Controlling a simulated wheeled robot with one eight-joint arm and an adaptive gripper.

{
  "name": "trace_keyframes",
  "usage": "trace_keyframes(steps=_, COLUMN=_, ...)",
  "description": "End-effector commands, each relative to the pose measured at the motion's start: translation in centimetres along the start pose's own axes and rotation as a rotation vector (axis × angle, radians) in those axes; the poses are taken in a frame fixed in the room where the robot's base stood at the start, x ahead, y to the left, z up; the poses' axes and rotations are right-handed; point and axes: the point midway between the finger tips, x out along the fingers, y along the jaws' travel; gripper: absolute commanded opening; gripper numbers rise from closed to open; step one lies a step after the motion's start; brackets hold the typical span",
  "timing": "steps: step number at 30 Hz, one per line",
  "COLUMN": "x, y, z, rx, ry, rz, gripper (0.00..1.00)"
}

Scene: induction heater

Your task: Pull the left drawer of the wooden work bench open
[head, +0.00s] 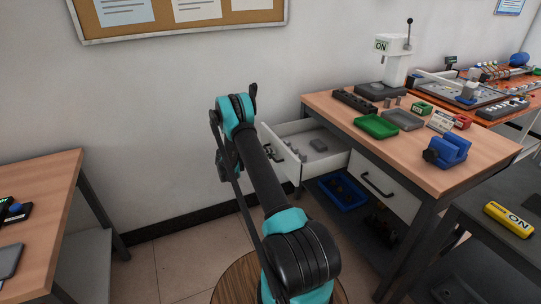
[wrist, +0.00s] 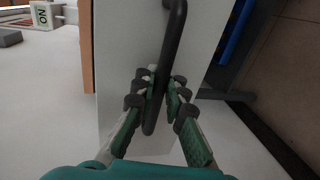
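The wooden work bench (head: 465,165) has a light wood top and stands at the right in the head view. Its left drawer (head: 326,165) is white and stands well out from the bench, with small grey items inside. In the wrist view the drawer's white front (wrist: 120,55) carries a dark bar handle (wrist: 174,35). My gripper (wrist: 161,88) has its fingers on both sides of the handle's near end and appears closed on it. In the head view my arm largely hides the gripper and this handle.
The right drawer (head: 400,197) is shut. A blue bin (head: 342,191) sits on the shelf below. A green tray (head: 376,126) and a blue vise (head: 446,151) are on the bench top.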

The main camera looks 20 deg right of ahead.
Motion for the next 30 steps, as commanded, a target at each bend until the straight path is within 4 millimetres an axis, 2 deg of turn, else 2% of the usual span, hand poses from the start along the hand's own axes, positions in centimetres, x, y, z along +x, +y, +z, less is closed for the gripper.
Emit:
trace_keyframes(steps=1, x=0.0, y=0.0, z=0.0, rx=0.000, ry=0.001, rz=0.000, gripper=0.18)
trace_keyframes(steps=5, x=0.0, y=0.0, z=0.0, rx=0.000, ry=0.000, rz=0.000, gripper=0.33)
trace_keyframes(steps=13, x=0.0, y=0.0, z=0.0, rx=0.000, ry=-0.001, rz=0.000, gripper=0.33)
trace_keyframes(steps=17, x=-0.8, y=0.0, z=0.0, rx=0.000, ry=0.000, rz=0.000, gripper=0.33)
trace_keyframes(steps=20, x=-2.3, y=0.0, z=-0.1, rx=0.000, ry=0.003, rz=0.000, gripper=0.33)
trace_keyframes(steps=30, x=-9.1, y=0.0, z=-0.1, rx=-0.001, ry=0.003, rz=0.000, gripper=0.33)
